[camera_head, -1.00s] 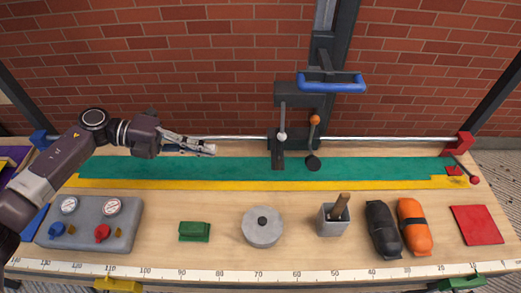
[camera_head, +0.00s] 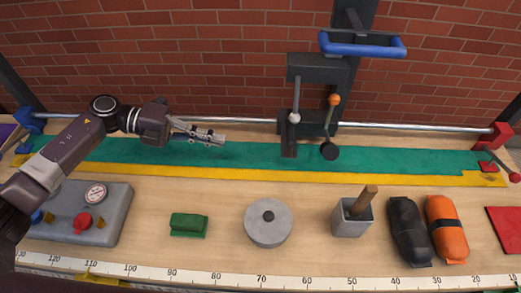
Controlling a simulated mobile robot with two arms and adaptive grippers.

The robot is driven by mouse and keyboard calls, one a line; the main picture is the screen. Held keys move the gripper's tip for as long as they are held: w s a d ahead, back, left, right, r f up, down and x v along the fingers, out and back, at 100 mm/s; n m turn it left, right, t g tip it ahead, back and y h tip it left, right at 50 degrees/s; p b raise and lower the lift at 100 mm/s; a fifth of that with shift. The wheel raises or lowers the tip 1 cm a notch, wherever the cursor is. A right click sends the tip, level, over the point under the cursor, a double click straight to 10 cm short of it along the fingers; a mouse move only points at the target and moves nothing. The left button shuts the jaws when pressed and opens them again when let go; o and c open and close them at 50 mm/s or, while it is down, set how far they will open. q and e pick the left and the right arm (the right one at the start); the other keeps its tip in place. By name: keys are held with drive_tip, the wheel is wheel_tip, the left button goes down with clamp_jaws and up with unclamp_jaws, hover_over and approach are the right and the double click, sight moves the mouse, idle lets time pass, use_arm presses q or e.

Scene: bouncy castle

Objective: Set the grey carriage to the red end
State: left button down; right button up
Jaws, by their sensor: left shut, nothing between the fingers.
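The grey carriage (camera_head: 290,137) sits on the metal rail (camera_head: 400,126), a little right of its middle. It has a white-knobbed lever, an orange-knobbed lever (camera_head: 333,112) and a dark column with a blue handle (camera_head: 362,48). The red end block (camera_head: 493,135) is at the rail's right end. The blue end block (camera_head: 29,121) is at its left end. My left gripper (camera_head: 222,140) is shut and empty, in front of the rail and left of the carriage, apart from it. My right gripper is out of view.
A green strip (camera_head: 400,155) with a yellow edge runs in front of the rail. On the bench stand a gauge box (camera_head: 85,215), green block (camera_head: 189,224), grey disc (camera_head: 268,229), grey cup (camera_head: 350,222), and black (camera_head: 408,235) and orange (camera_head: 447,232) bundles. The rail right of the carriage is clear.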

use_arm(q)
drive_tip(key=p+x, duration=0.1)
drive_tip(key=x, duration=0.3)
drive_tip(key=p+x, duration=0.2)
drive_tip(key=x, duration=0.3)
drive_tip(key=r+p+x, duration=0.1)
drive_tip(key=x, duration=0.3)
drive_tip(key=shift+d+p, duration=0.35)
drive_tip(key=shift+d, duration=0.2)
drive_tip(key=d, duration=1.4)
drive_tip(key=shift+d, duration=0.15)
